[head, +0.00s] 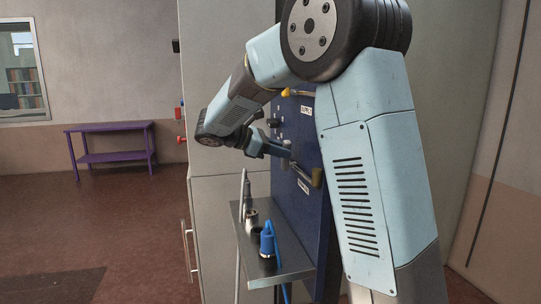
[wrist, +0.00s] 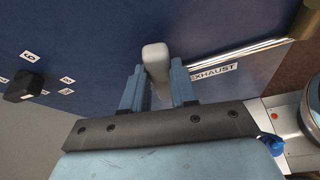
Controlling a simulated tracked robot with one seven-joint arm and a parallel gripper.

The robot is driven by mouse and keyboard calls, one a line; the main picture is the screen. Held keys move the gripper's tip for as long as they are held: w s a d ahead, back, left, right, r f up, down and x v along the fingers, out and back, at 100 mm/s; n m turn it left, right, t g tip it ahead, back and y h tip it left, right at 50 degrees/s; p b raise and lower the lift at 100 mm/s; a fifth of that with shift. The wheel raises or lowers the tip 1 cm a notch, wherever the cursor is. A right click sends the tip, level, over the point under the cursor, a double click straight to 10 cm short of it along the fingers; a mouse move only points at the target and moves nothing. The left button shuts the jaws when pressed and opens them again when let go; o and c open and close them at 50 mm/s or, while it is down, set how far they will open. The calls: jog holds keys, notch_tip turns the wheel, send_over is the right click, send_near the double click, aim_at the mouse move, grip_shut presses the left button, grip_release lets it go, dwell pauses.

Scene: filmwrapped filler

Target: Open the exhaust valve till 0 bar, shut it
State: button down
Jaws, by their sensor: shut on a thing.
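The exhaust valve is a lever on the dark blue panel (wrist: 100,30). Its pale grey grip (wrist: 155,62) stands between my gripper's two blue fingers (wrist: 158,88) in the wrist view, and my gripper is shut on it. A shiny rod (wrist: 250,53) runs right from behind the fingers toward a brass body (wrist: 304,22) at the picture edge. The EXHAUST label (wrist: 214,69) is just right of the fingers. In the head view my gripper (head: 287,152) is at the panel, up and left of the brass valve body (head: 317,177). I cannot read any pressure gauge.
A black knob (wrist: 24,87) with number labels is on the panel, left in the wrist view. A yellow handle (head: 298,93) is higher on the panel. Below my gripper, a metal shelf (head: 290,262) bears blue and dark fittings. A purple table (head: 108,129) stands far left.

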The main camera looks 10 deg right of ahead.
jog(key=shift+w+f+n+g, duration=0.1)
jog(key=shift+w+n+g, duration=0.65)
jog(key=shift+n, duration=0.25)
jog(key=c, duration=0.9)
grip_release()
jog(key=shift+w, duration=0.1)
jog(key=v, duration=1.4)
jog(key=shift+f, duration=0.1)
